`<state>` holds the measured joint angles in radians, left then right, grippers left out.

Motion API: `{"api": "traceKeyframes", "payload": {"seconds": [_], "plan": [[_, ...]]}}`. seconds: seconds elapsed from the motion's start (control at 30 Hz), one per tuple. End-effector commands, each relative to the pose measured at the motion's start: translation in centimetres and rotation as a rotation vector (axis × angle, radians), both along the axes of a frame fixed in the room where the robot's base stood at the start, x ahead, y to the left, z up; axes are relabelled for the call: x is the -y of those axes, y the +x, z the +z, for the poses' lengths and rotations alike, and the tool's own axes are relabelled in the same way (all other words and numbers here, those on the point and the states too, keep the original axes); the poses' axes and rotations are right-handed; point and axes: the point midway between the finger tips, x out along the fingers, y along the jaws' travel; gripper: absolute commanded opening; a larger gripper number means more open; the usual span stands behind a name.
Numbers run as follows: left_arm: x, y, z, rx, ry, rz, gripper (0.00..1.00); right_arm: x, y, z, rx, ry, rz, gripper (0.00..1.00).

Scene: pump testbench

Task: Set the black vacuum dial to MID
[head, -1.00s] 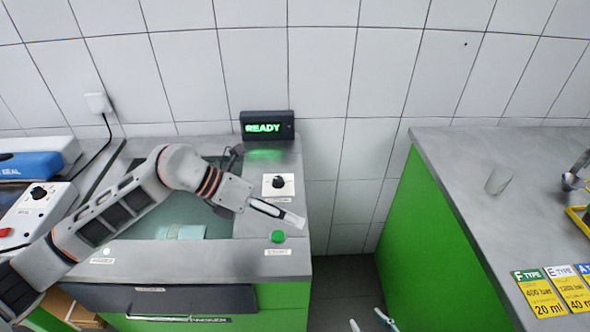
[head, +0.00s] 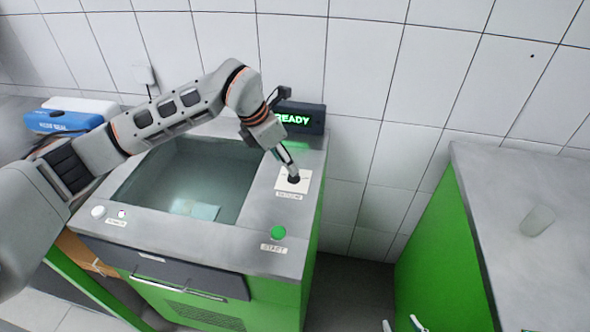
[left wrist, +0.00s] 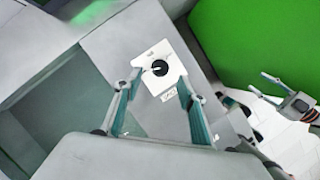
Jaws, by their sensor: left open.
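The black vacuum dial (head: 293,179) sits on a white square plate on the bench's right part. In the left wrist view the round black dial (left wrist: 160,68) shows a white pointer line toward the picture's left; the scale marks are too small to read. My left gripper (head: 287,158) is just above the dial. In the left wrist view its two fingers (left wrist: 159,84) are spread on either side of the dial plate, with nothing between them. My right gripper (head: 401,323) hangs low at the bottom edge, its fingertips apart and empty.
A green START button (head: 278,232) is in front of the dial. A display reading READY (head: 300,117) stands behind it. A sunken basin (head: 180,170) lies to the left. A glass (head: 540,222) stands on the right counter, across a gap.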

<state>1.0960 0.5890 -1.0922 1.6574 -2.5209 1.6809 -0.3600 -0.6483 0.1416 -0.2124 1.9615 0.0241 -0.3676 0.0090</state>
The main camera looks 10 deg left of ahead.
Motion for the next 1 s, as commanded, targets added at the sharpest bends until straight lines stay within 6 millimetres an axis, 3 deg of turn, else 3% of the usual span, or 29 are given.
{"api": "traceKeyframes", "payload": {"seconds": [0.3,0.73,0.9,1.0], "plan": [[1.4,1.2,-4.3,-0.002,-0.003,-0.002,0.40,-0.2,0.0,0.6,0.002,0.005,-0.002,0.40],[1.7,1.5,-5.4,0.000,-0.002,-0.002,0.40,-0.1,0.0,0.6,0.001,0.003,-0.001,0.40],[1.7,1.5,-5.4,0.000,-0.002,-0.002,0.02,-0.1,0.0,0.6,0.001,0.002,-0.001,0.40],[1.7,1.5,-5.4,0.000,-0.002,-0.002,0.02,-0.1,0.0,0.6,0.001,0.002,-0.001,0.40]]}}
